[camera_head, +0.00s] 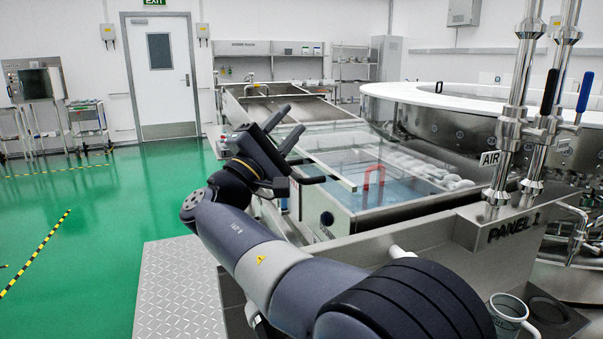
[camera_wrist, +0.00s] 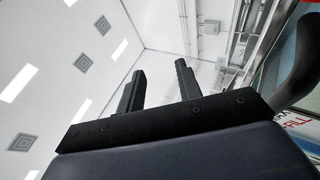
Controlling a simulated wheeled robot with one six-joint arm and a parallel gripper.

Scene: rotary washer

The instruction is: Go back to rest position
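My gripper (camera_head: 284,132) is at the end of my arm, raised in the middle of the head view, left of the water-filled basin. Its two fingers stand apart, with nothing seen between them. In the wrist view the gripper (camera_wrist: 160,85) points up toward the ceiling, its two dark fingers spread with a clear gap. My arm reaches from the lower right of the head view toward the upper left.
A steel basin (camera_head: 398,209) with clear water, a red handle (camera_head: 374,176) and white items lies beyond my arm. Steel pipes with valve levers (camera_head: 549,92) rise at the right. A mug (camera_head: 508,311) stands at lower right. Green floor (camera_head: 110,205) at left is mostly open.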

